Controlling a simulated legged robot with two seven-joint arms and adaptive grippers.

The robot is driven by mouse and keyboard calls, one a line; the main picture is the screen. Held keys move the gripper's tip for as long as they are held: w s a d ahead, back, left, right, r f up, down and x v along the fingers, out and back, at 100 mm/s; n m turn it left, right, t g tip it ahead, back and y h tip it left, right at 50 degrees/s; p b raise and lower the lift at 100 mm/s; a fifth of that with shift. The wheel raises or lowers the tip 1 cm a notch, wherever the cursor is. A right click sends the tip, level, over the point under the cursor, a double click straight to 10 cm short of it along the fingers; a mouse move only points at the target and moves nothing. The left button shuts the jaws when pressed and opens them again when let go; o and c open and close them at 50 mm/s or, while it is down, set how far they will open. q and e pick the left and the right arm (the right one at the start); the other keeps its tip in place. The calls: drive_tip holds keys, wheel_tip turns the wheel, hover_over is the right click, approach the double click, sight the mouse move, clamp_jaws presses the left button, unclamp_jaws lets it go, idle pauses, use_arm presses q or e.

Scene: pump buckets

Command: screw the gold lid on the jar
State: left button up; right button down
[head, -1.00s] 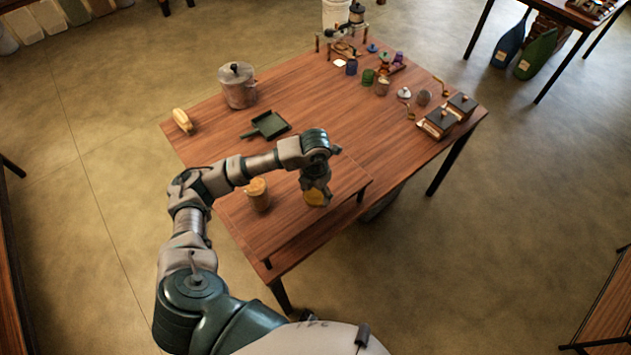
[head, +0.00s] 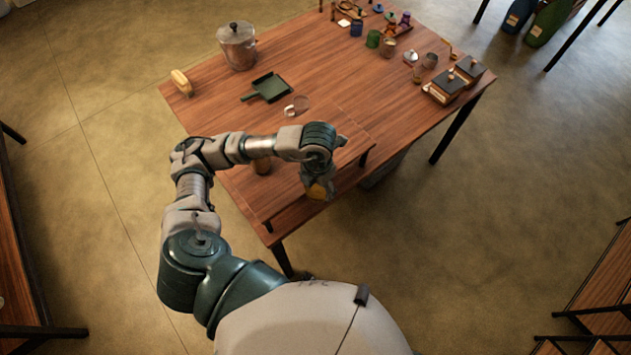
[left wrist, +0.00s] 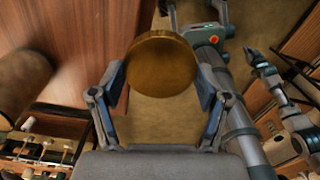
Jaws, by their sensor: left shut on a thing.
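The gold lid (head: 319,191) is in my left gripper (head: 318,180), past the front edge of the raised wooden board. In the left wrist view the round lid (left wrist: 161,64) sits between the two fingers of my left gripper (left wrist: 160,85), its flat face toward the camera. The jar (head: 261,166) stands on the board to the left, apart from the lid and partly hidden behind my left forearm. A blurred brown round shape at the left of the left wrist view (left wrist: 22,85) looks like the jar. My right arm shows at the right there; its gripper (left wrist: 262,65) is too small to read.
The raised board (head: 285,205) lies along the table's near side. Black-topped boxes (head: 446,87) stand at the right.

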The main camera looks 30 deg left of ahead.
use_arm(q)
drive_tip(key=m, duration=0.2)
drive_tip(key=w+m, duration=0.1)
drive_tip(key=shift+w+m, duration=0.2)
drive_tip(key=shift+m, duration=0.2)
drive_tip(key=w+m, duration=0.1)
drive_tip(key=m, duration=0.2)
drive_tip(key=w+m, duration=0.1)
drive_tip(key=m, duration=0.3)
drive_tip(key=w+m, duration=0.2)
drive_tip(key=m, duration=0.2)
drive_tip(key=shift+d+f, duration=0.15)
drive_tip(key=shift+d, duration=0.05)
drive_tip(key=w+m, duration=0.1)
drive_tip(key=m, duration=0.3)
drive_tip(key=w+m, duration=0.2)
drive_tip(key=m, duration=0.3)
drive_tip(key=w+m, duration=0.2)
drive_tip(key=m, duration=0.4)
drive_tip(key=w+m, duration=0.1)
drive_tip(key=m, duration=0.3)
drive_tip(key=shift+w+a, duration=0.15)
drive_tip(key=shift+w, duration=0.2)
